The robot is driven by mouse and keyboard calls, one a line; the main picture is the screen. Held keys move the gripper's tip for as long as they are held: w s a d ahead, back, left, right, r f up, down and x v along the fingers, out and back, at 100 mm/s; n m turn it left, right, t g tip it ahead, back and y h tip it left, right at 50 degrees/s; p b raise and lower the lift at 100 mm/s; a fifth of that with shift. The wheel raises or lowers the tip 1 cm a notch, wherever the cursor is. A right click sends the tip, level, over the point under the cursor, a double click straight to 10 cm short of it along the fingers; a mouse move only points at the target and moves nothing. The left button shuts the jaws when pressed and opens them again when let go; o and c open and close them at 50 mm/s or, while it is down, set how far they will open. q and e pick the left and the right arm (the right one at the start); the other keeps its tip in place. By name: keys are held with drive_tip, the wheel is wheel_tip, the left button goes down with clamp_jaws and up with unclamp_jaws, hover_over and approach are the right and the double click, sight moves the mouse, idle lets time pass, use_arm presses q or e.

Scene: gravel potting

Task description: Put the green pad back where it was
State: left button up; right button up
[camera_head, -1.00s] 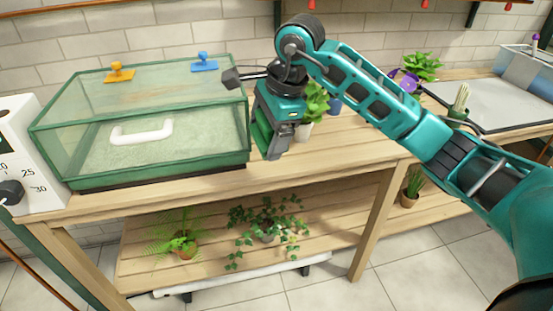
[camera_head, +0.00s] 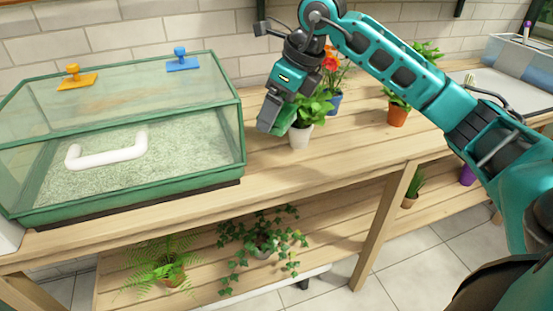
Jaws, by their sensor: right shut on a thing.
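My right gripper (camera_head: 275,117) is shut on the green pad (camera_head: 285,119) and holds it above the bench, right of the glass tank. Only a part of the pad shows past the fingers. The green-framed glass tank (camera_head: 120,194) stands on the bench with pale gravel inside and a white handle (camera_head: 108,154) in it. An orange pad (camera_head: 76,78) and a blue pad (camera_head: 182,62) sit at its upper back part. My left gripper is not in view.
A white-potted plant (camera_head: 301,132) stands close behind and right of the gripper. A red-flowered plant (camera_head: 332,68) and an orange pot (camera_head: 397,115) are farther right. Bare bench (camera_head: 345,150) lies in front. Several plants sit on the lower shelf (camera_head: 210,262).

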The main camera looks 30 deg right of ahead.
wheel_tip(320, 180, down, 11)
drive_tip(key=shift+f+b, duration=0.15)
drive_tip(key=shift+b, duration=0.8)
drive_tip(key=o, duration=0.9)
drive_tip(key=p+v, duration=0.2)
drive_tip(key=v, duration=1)
drive_tip(key=shift+d, duration=0.1)
